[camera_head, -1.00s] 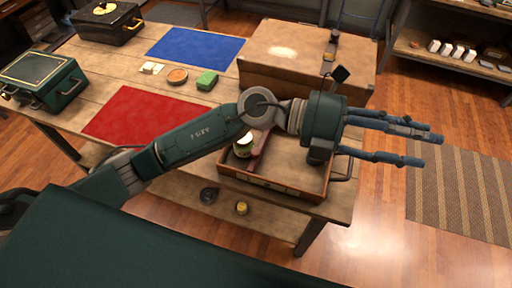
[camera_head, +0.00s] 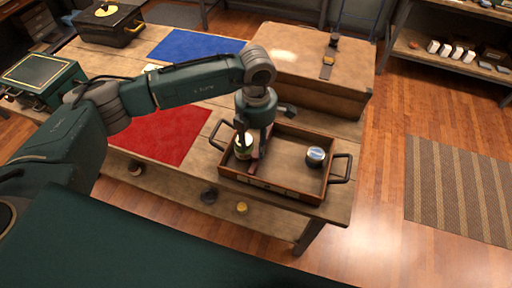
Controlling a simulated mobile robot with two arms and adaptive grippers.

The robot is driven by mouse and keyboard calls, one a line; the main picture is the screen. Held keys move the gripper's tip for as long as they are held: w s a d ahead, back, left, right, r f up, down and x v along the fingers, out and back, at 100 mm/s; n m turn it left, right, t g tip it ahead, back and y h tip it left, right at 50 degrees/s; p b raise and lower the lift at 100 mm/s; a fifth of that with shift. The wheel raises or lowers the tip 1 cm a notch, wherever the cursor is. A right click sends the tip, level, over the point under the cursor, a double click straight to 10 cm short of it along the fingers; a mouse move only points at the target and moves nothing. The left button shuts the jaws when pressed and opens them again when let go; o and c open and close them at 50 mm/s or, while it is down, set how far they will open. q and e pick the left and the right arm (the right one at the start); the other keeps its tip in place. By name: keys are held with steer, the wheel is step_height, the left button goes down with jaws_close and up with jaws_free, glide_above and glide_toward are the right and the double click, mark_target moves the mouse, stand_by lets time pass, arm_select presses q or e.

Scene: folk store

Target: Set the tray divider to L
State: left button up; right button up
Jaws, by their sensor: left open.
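The wooden tray (camera_head: 326,184) with dark handles sits at the front right of the table. Its reddish-brown divider (camera_head: 259,162) stands upright in the left part, running from front to back. A jar with a pale lid (camera_head: 243,155) stands left of the divider, and a round tin with a silvery-blue top (camera_head: 316,154) sits on the right side. Small plates line the tray's front wall, but their lettering is too small to read. My left gripper (camera_head: 252,144) points down over the divider's back part, open. Its fingers partly hide jar and divider, and contact cannot be told. My right gripper is not in view.
A large wooden chest (camera_head: 283,65) stands directly behind the tray. A red mat (camera_head: 165,135) and a blue mat (camera_head: 196,46) lie to the left. A green box (camera_head: 38,75) sits at the far left. A yellow tin (camera_head: 241,208) is on the lower shelf.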

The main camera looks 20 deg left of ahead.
mark_target(256, 154)
arm_select(q)
steer(key=shift+f+p, duration=0.5)
steer(key=shift+f, duration=1.75)
steer(key=shift+c, duration=0.5)
